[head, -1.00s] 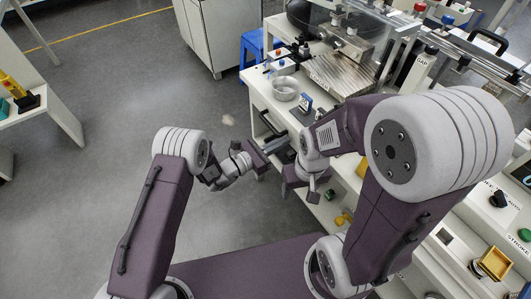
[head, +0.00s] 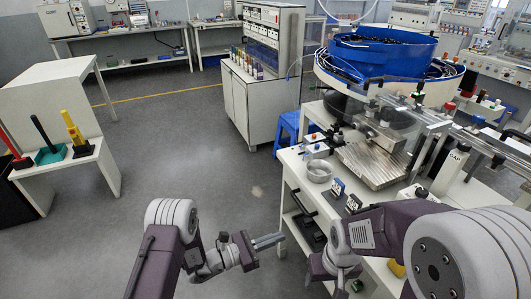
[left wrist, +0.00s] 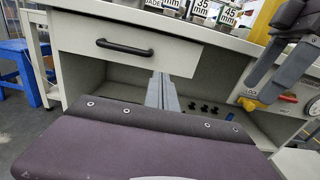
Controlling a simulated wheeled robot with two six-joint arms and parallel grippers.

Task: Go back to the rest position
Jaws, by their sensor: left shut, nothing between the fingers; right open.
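My left gripper (head: 268,241) is in the lower middle of the head view, beside the workbench's left edge. Its grey fingers are together and empty, and they point right toward the bench. In the left wrist view the closed fingers (left wrist: 162,92) stand before the bench's drawer and open shelf. My right gripper (head: 340,284) is low in the head view, just right of the left one, and points down. It is open and looks empty; its fingers are partly cut off by the frame's lower edge. The two grippers are apart.
The white workbench (head: 292,170) holds a small grey bowl (head: 319,171), small label stands (head: 338,188) and a metal plate (head: 372,164). A blue bowl feeder (head: 380,52) stands behind. A blue stool (head: 287,127) is beside the bench. Open floor (head: 190,150) lies to the left.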

